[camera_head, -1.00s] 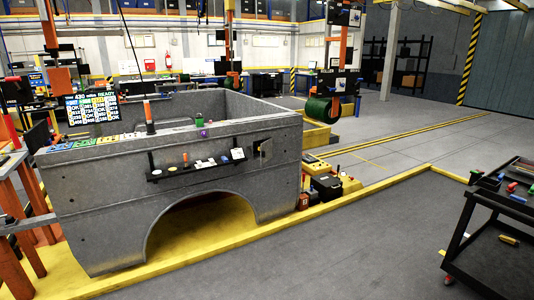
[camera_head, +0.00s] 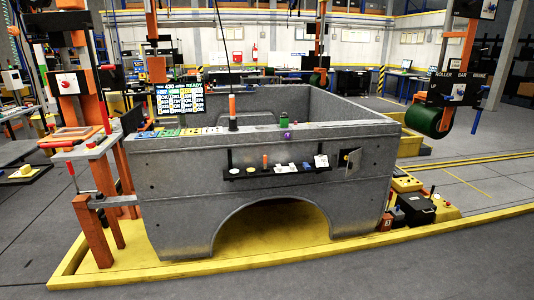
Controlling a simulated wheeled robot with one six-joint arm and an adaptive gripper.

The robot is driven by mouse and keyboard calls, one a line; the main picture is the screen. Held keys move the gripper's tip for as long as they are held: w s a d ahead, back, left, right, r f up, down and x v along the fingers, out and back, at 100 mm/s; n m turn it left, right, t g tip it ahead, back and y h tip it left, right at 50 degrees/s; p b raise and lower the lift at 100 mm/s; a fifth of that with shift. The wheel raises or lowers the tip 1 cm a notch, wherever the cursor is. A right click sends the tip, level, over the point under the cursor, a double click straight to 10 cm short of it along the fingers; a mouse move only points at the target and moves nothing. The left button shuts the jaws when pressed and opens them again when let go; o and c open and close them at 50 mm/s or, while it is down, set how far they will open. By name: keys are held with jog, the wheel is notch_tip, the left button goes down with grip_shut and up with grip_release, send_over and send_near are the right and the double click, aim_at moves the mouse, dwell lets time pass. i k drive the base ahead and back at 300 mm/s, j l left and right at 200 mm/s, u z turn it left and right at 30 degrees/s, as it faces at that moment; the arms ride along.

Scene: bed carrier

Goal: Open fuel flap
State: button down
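A grey truck bed (camera_head: 250,175) with a wheel arch stands on a yellow platform. The small square fuel flap (camera_head: 353,162) is on its side panel, near the right end, above and right of the arch. A dark recess shows at the flap's left edge, so it looks ajar, but it is too small to tell how far. My gripper and arm are not in view.
A black shelf (camera_head: 275,172) with small items is on the panel left of the flap. An orange post stand (camera_head: 90,200) is at the bed's left end. Boxes (camera_head: 416,208) sit on the platform at right. The grey floor in front (camera_head: 420,265) is clear.

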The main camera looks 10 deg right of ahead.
aim_at(355, 158)
jog(key=i, duration=0.5)
jog(key=i+z, duration=0.15)
jog(key=i, duration=0.3)
jog(key=i+j, duration=0.15)
jog(key=i, duration=0.35)
jog(key=i+j+z, duration=0.15)
jog(key=i, duration=0.35)
jog(key=i+j, duration=0.1)
jog(key=i, duration=0.4)
jog(key=i+j+z, duration=0.15)
jog(key=i, duration=0.3)
jog(key=i+j, duration=0.2)
jog(key=i, duration=0.3)
jog(key=l+z, duration=0.05)
